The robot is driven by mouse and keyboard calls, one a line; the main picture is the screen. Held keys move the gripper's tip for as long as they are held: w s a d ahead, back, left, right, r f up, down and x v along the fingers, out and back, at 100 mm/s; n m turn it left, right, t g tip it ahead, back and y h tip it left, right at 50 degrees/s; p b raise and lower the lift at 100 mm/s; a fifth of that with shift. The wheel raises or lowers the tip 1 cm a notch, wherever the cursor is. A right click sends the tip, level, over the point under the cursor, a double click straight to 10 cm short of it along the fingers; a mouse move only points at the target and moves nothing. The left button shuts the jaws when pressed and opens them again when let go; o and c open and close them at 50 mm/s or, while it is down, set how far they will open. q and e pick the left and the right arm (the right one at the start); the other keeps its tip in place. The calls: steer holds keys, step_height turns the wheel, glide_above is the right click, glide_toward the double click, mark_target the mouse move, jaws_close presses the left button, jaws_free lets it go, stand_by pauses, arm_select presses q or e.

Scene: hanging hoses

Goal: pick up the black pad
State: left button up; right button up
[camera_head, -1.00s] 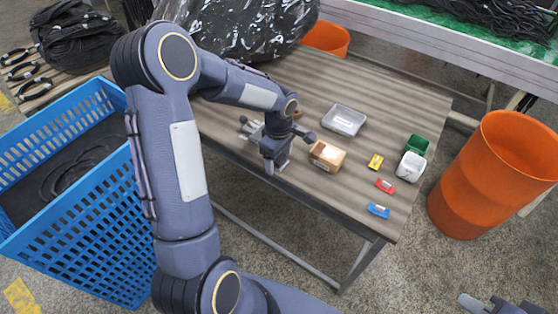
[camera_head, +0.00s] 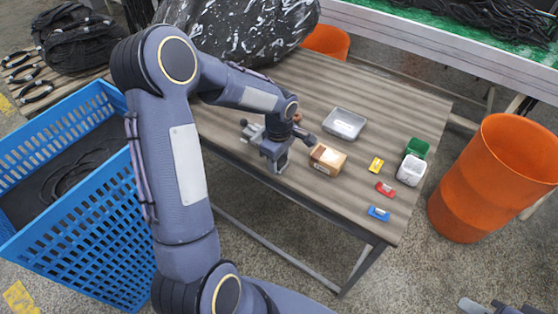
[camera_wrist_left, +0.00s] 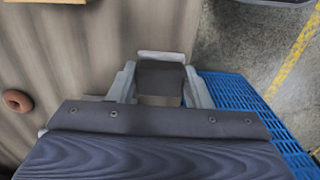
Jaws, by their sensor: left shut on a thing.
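My left gripper (camera_head: 276,160) is over the near left edge of the wooden table (camera_head: 400,100), left of the cardboard box (camera_head: 327,159). In the left wrist view the left gripper (camera_wrist_left: 160,86) is shut on a small dark piece, which looks like the black pad (camera_wrist_left: 160,78). A pale bar lies just beyond it. The pad cannot be made out in the head view, where the gripper hides it. Part of what looks like my right gripper (camera_head: 490,306) shows at the bottom right; its fingers are not clear.
A clear tray (camera_head: 344,123), yellow (camera_head: 376,165), red (camera_head: 385,189) and blue (camera_head: 379,213) small items, and green (camera_head: 416,147) and white (camera_head: 411,170) containers stand on the table. A blue crate (camera_head: 90,220) is left, an orange bin (camera_head: 490,180) right. A black bag (camera_head: 240,30) is behind.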

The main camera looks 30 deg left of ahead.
arm_select(q)
step_height(320, 180, up, 2)
steer(key=shift+r, duration=0.2)
steer(key=s+r, duration=1)
steer(key=s, duration=0.4)
steer(key=shift+r, duration=0.1)
